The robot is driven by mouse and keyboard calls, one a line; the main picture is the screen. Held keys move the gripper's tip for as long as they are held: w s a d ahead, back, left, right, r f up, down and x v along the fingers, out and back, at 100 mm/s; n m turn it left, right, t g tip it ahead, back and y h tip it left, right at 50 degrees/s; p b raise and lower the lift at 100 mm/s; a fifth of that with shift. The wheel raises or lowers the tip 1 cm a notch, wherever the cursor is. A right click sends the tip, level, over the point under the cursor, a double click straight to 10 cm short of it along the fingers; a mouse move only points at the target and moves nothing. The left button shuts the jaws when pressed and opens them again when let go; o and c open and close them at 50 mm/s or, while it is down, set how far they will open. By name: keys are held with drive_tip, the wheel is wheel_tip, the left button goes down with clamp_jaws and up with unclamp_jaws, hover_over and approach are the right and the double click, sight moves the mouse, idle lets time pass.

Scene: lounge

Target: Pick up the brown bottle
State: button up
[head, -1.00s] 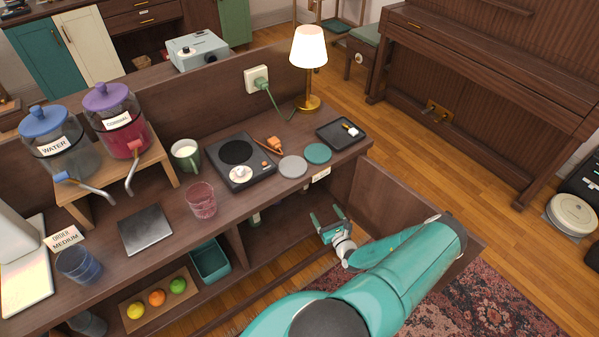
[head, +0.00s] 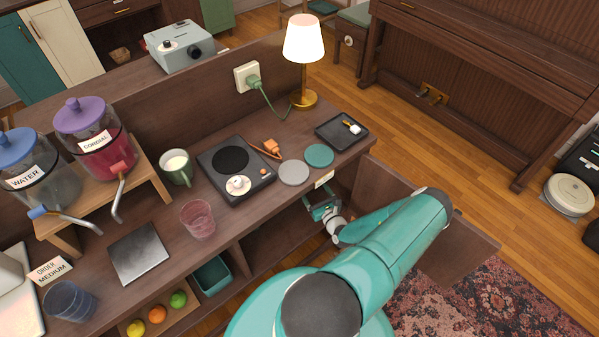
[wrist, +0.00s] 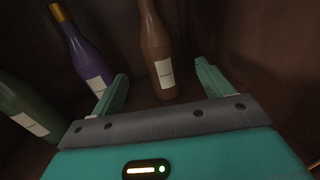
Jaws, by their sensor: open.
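The brown bottle (wrist: 158,55) stands in a dark cupboard in the wrist view, with a white label on its lower part. My gripper (wrist: 162,88) is open, and the bottle shows between its two fingers, with visible room on both sides. Whether the fingers touch it cannot be told. In the head view my gripper (head: 322,208) reaches into the compartment under the counter's right end, and the bottle is hidden there. A purple bottle (wrist: 82,48) with a gold top stands left of the brown one, beyond the left finger. A green bottle (wrist: 22,108) stands further left.
The counter (head: 225,228) is above my gripper, with a black tray (head: 341,131), coasters (head: 293,173), a hot plate (head: 236,168) and a lamp (head: 304,40) on it. An open cupboard door (head: 455,240) is to the right of my arm. Dark cupboard walls enclose the bottles.

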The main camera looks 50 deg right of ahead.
drive_tip(key=x, duration=1.3)
drive_tip(key=shift+a, duration=0.2)
drive_tip(key=shift+w, duration=0.1)
drive_tip(key=c, duration=1.4)
drive_tip(key=shift+r, duration=0.1)
drive_tip(key=shift+c, duration=0.7)
drive_tip(key=shift+r, duration=0.1)
